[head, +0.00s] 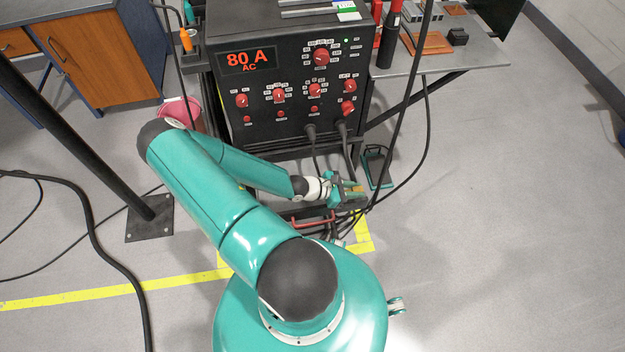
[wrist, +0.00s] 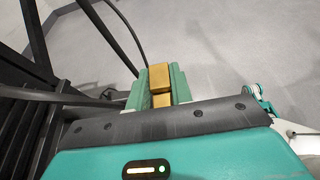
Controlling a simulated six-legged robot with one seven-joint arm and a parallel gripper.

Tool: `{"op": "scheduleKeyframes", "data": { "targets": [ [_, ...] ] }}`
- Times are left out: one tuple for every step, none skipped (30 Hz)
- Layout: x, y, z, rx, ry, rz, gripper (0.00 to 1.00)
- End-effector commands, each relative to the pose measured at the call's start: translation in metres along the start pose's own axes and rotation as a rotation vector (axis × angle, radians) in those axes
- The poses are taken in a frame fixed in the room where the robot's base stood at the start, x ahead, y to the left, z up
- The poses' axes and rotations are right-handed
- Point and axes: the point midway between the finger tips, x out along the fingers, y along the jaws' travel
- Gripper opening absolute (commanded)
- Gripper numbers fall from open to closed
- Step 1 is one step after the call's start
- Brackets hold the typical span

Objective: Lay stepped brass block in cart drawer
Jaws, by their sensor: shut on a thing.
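My gripper (head: 350,188) is shut on the stepped brass block (wrist: 160,78), which sits between the two green fingers in the wrist view. A small piece of the block also shows at the fingertips in the head view. My gripper is low in front of the cart (head: 290,148), near its right side. A red handle (head: 314,222) shows low at the cart front, just below and left of my gripper. It looks like the drawer's handle. My arm and gripper hide much of that area, and I cannot see the drawer's inside.
A black welder (head: 285,75) reading 80 A stands on the cart. Black cables hang and coil close to the right of my gripper. A pink bucket (head: 180,112) stands left of the cart. A grey bench (head: 455,60) is at upper right. The floor at right is clear.

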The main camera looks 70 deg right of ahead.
Motion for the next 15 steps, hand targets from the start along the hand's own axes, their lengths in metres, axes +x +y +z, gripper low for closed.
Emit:
{"op": "scheduleKeyframes", "data": {
  "targets": [
    [-0.002,0.008,-0.005,0.006,0.004,0.000,0.00],
    [-0.004,0.013,-0.009,0.008,0.005,-0.001,0.00],
    [-0.006,0.021,-0.014,0.007,0.005,0.000,0.00],
    [-0.008,0.027,-0.018,0.008,0.005,-0.001,0.00],
    [-0.010,0.033,-0.022,0.009,0.005,-0.002,0.00],
    [-0.013,0.041,-0.028,0.008,0.005,-0.001,0.00],
    [-0.014,0.046,-0.032,0.007,0.005,-0.002,0.00],
    [-0.016,0.053,-0.035,0.007,0.004,-0.002,0.00],
    [-0.019,0.060,-0.041,0.008,0.004,-0.002,0.00],
    [-0.021,0.066,-0.045,0.007,0.004,-0.002,0.00],
    [-0.023,0.072,-0.049,0.008,0.003,-0.002,0.00],
    [-0.022,0.077,-0.057,0.004,0.002,-0.003,0.00],
    [-0.022,0.081,-0.063,0.004,0.002,-0.003,0.00],
    [-0.022,0.085,-0.069,0.005,0.002,-0.003,0.00],
    [-0.022,0.090,-0.077,0.005,0.002,-0.004,0.00]
  ]
}}
